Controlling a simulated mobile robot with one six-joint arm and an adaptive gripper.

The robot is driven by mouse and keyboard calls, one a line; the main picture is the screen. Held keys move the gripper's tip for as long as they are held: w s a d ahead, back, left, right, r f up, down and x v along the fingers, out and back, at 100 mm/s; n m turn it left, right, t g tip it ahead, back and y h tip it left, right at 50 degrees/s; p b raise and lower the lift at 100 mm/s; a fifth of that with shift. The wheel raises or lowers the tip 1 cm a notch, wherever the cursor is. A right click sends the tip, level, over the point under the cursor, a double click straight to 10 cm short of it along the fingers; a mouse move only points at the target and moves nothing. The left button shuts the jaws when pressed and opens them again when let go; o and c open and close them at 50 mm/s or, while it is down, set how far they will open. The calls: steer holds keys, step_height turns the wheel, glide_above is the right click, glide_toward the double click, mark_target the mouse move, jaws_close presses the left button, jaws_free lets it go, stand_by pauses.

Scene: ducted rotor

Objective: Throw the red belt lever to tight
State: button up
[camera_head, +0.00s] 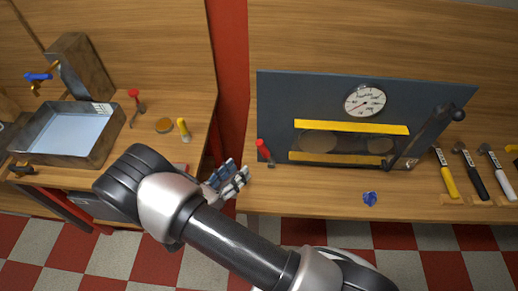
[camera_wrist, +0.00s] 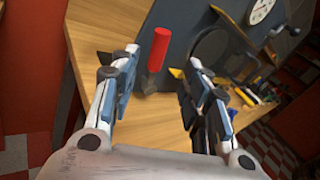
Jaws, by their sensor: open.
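A red-handled lever (camera_head: 263,149) stands at the left front corner of the dark panel (camera_head: 284,97) on the right bench. Its red grip leans a little left above a dark base. In the wrist view the red lever (camera_wrist: 160,50) shows beyond and between my fingertips, apart from them. My gripper (camera_head: 240,178) is open and empty, in front of and slightly left of the lever, near the bench's front edge. My open fingers (camera_wrist: 160,82) also show in the wrist view. The panel carries a round gauge (camera_head: 365,101) and yellow guard strips (camera_head: 352,127) around dark round wheels.
A large dark crank arm (camera_head: 428,132) stands at the panel's right. Hammers (camera_head: 475,170) lie farther right, and a blue object (camera_head: 370,198) lies in front. Another red-handled item (camera_head: 134,97) stands on the left bench by the metal basin (camera_head: 112,136). A gap separates the benches.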

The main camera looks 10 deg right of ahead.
mark_target(264, 153)
steer(key=x, duration=1.1)
steer(key=shift+w+d+b, duration=0.25)
steer(key=shift+d+b, duration=0.05)
steer(key=shift+b, duration=0.1)
steer(key=shift+c, duration=0.2)
jaws_close()
